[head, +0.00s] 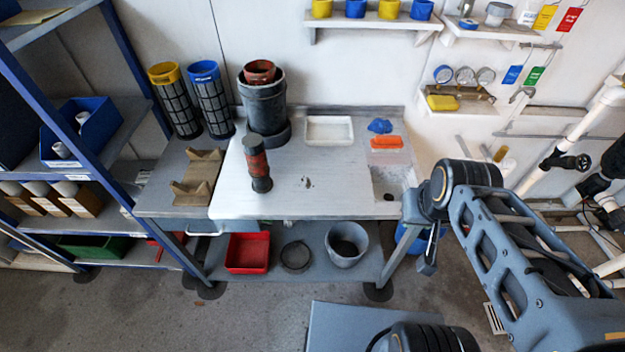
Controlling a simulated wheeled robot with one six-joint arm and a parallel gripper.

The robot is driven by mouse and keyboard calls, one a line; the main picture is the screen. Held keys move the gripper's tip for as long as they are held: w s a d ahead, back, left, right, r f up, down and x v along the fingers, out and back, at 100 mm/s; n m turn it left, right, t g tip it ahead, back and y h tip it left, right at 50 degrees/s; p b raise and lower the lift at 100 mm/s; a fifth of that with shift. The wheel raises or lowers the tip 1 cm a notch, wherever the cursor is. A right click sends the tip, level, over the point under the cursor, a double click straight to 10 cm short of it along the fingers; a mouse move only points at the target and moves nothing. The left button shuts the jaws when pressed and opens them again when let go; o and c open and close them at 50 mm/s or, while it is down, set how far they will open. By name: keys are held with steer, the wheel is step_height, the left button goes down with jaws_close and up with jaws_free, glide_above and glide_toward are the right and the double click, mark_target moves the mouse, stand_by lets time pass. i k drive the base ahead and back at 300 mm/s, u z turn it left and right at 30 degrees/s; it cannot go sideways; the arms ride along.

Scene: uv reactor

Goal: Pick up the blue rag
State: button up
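A small crumpled blue rag (380,126) lies at the back right of the white bench (310,195), just behind an orange block-like item (387,143). The rag is fully in view and nothing covers it. My arm comes in from the right side of the picture. Its end, with my gripper (428,262), hangs in front of the bench's right front corner, apart from the rag and nearer to me. The fingers are too small and dark to tell whether they are open or shut.
A small sink (393,183) lies in front of the orange item. A white tray (329,131) stands left of the rag. A grey cylinder (265,105) and a red-and-black cylinder (257,166) stand farther left. A wall shelf (455,104) hangs right of the rag. The bench's middle is mostly clear.

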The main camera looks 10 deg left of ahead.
mark_target(378, 126)
steer(key=z, duration=2.3)
steer(key=i, duration=1.55)
steer(key=u, duration=3.65)
steer(key=i, duration=0.5)
